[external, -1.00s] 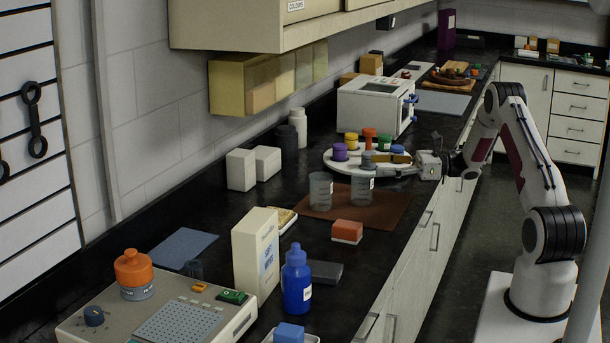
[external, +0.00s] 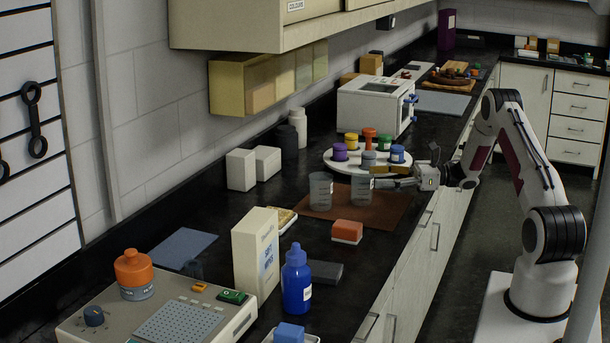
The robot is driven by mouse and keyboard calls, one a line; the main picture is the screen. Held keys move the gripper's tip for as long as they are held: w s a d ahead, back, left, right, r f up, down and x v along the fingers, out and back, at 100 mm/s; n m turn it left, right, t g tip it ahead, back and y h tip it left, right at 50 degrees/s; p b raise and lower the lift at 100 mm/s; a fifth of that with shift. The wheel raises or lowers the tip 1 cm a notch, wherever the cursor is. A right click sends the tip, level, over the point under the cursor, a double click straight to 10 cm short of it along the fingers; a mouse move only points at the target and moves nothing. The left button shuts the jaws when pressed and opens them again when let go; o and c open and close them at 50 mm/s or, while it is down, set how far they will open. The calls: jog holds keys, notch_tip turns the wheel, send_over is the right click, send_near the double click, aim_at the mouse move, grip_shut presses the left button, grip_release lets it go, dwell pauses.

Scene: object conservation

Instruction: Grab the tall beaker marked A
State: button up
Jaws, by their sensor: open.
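Two clear tall beakers stand upright on the brown mat (external: 386,212). One beaker (external: 321,192) is on the left and the other beaker (external: 361,191) is on the right, nearer my arm. Each has a small pale label, too small to read, so I cannot tell which is marked A. My gripper (external: 384,177) is open and lies level, pointing left. Its fingertips are at the upper right side of the right beaker. I cannot tell whether they touch it or reach around it.
Behind the beakers is a round white tray (external: 333,163) with several coloured jars. An orange-red block (external: 347,231) sits at the mat's front. A white box-shaped device (external: 371,106) stands farther back. A white carton (external: 255,250) and blue bottle (external: 297,280) stand in front.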

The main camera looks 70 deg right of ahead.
aim_at(362, 179)
jog(key=shift+w+a, duration=0.15)
jog(key=shift+f+x, duration=0.15)
jog(key=shift+x, duration=1.1)
jog(key=shift+f+x, duration=0.15)
jog(key=shift+x, duration=1.1)
jog(key=shift+a, duration=0.15)
jog(key=c, duration=1.2)
